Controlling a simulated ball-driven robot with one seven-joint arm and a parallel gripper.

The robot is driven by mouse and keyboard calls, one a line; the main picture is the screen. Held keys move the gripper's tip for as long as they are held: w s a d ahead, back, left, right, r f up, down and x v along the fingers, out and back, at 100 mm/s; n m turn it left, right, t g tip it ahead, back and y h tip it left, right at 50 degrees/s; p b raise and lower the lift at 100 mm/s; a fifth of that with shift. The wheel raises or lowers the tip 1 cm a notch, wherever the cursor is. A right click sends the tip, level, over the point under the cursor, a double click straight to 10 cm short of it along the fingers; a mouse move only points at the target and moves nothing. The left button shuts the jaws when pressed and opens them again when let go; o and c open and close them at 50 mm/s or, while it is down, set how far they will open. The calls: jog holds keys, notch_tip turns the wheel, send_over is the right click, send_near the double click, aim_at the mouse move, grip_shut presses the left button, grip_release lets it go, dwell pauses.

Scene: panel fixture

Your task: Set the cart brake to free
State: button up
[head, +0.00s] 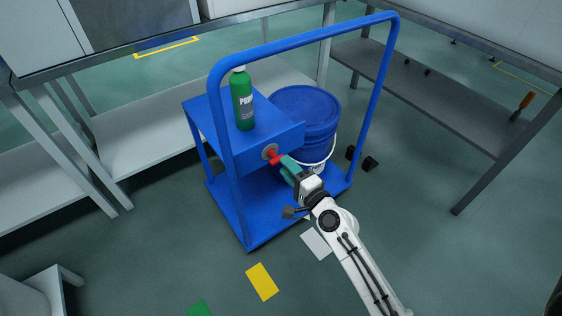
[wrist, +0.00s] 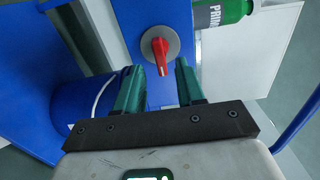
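The blue cart (head: 258,228) stands on the floor with a tall loop handle. On its blue box face sits a red brake knob (head: 271,154) on a round grey plate. In the wrist view the red knob (wrist: 161,54) is a narrow lever, its long end pointing toward my gripper. My gripper (head: 284,163) is in front of the knob. In the wrist view its green fingers are apart, one on each side of the lever's end (wrist: 157,68), with gaps visible. Any markings for the brake positions are not readable.
A green bottle (head: 243,102) stands on the cart's top, and a blue bucket (head: 305,105) sits on its deck. The cart's loop handle (head: 228,150) rises near my arm. Grey benches surround the cart. Yellow (head: 262,282) and white (head: 316,243) patches lie on open floor.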

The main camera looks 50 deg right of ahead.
jog(key=v, duration=0.6)
jog(key=shift+s+b, duration=0.15)
jog(key=shift+b, duration=0.3)
jog(key=s+a+f+n+g+y, duration=0.1)
jog(key=a+f+n+g+y, duration=0.25)
jog(key=a+n, duration=0.35)
jog(key=s+a+f+n+g+y, duration=0.1)
jog(key=a+f+n+g+y, duration=0.1)
jog(key=a+n+g+y, duration=0.4)
jog(key=s+f+n+g+h, duration=0.2)
jog(key=s+n+g+h, duration=0.5)
jog(key=s, duration=0.6)
notch_tip(320, 180, up, 22)
jog(key=s+n+y+p, duration=0.1)
jog(key=y+p, duration=0.1)
jog(key=p, duration=1.9)
